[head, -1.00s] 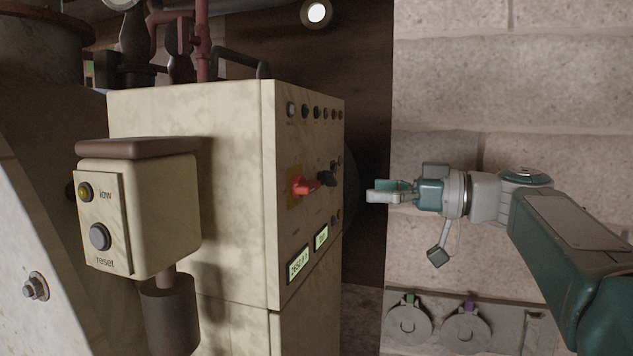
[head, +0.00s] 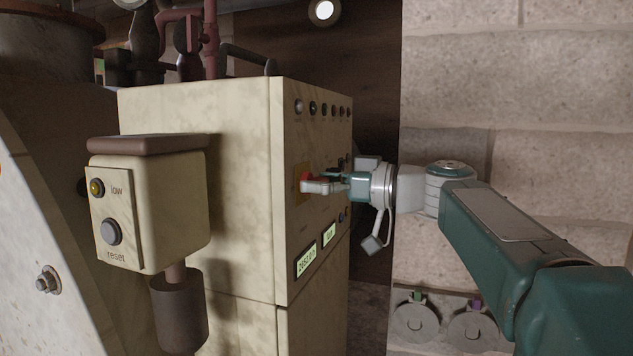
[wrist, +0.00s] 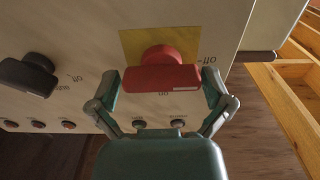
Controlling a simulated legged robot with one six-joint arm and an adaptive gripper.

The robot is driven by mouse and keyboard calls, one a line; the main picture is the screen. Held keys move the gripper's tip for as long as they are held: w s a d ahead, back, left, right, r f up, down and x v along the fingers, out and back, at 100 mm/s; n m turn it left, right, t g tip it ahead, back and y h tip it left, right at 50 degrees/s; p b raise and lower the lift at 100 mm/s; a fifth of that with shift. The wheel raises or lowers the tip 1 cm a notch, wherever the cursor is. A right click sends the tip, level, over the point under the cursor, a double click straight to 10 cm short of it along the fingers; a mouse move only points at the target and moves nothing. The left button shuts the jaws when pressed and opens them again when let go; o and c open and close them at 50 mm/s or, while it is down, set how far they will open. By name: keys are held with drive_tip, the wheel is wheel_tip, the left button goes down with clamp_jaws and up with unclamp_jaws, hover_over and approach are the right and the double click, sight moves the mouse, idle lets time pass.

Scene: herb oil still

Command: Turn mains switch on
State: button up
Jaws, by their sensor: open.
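The mains switch is a red rotary handle (wrist: 162,76) on a yellow plate (wrist: 135,42) on the cream cabinet's front. In the wrist view the words "off" and "on" show beside it, and its bar lies across the picture. My gripper (wrist: 162,84) is open, with one finger at each end of the red bar; I cannot tell whether they touch it. In the head view my gripper (head: 312,186) is at the cabinet front and hides most of the red handle (head: 306,176).
A black rotary knob (wrist: 30,74) sits beside the red one. Small buttons (head: 325,110) and lit displays (head: 306,261) are on the cabinet (head: 240,180). A low/reset box (head: 150,205) stands at left. A stone wall (head: 520,90) is at right.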

drive_tip(key=c, duration=0.8)
drive_tip(key=shift+m, duration=0.3)
drive_tip(key=m, duration=0.4)
drive_tip(key=shift+w, duration=0.1)
drive_tip(key=m, duration=0.5)
drive_tip(key=shift+d, duration=0.1)
drive_tip(key=m, duration=0.5)
drive_tip(key=shift+w+f, duration=0.1)
drive_tip(key=shift+f, duration=0.1)
drive_tip(key=shift+f+m, duration=0.1)
drive_tip(key=shift+m, duration=1.8)
drive_tip(key=shift+f, duration=0.1)
